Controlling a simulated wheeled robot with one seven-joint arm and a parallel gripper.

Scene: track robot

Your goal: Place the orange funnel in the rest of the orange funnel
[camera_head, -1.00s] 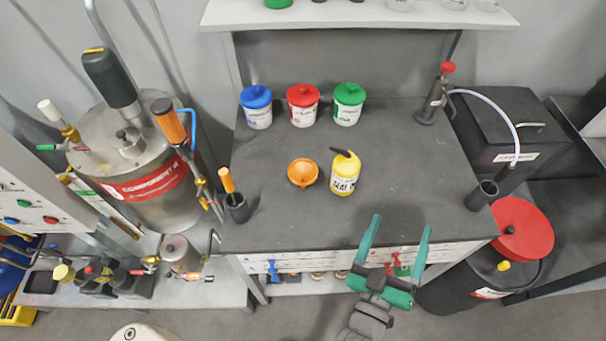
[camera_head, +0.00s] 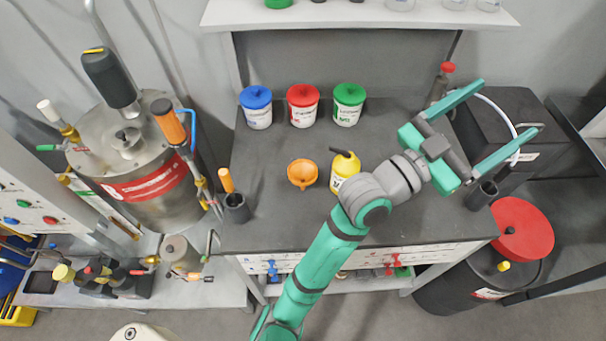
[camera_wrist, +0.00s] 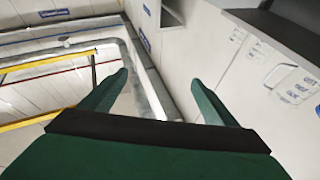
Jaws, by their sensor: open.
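The orange funnel (camera_head: 302,173) sits on the dark worktop (camera_head: 280,225), left of the yellow bottle, with its wide mouth facing up. My gripper (camera_head: 482,122) is open and empty, raised over the right side of the worktop, well to the right of the funnel. The wrist view shows its two green fingers (camera_wrist: 160,95) spread apart with nothing between them, and no funnel. A dark cup-like holder (camera_head: 481,194) stands at the worktop's right edge. I cannot tell which thing is the funnel's rest.
A yellow bottle (camera_head: 344,167) stands beside the funnel, partly behind my arm. Blue (camera_head: 256,107), red (camera_head: 303,105) and green-lidded (camera_head: 348,104) tubs stand at the back. A dark cup with an orange-handled tool (camera_head: 236,208) is at the left edge. A red-topped pump (camera_head: 446,70) stands back right.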

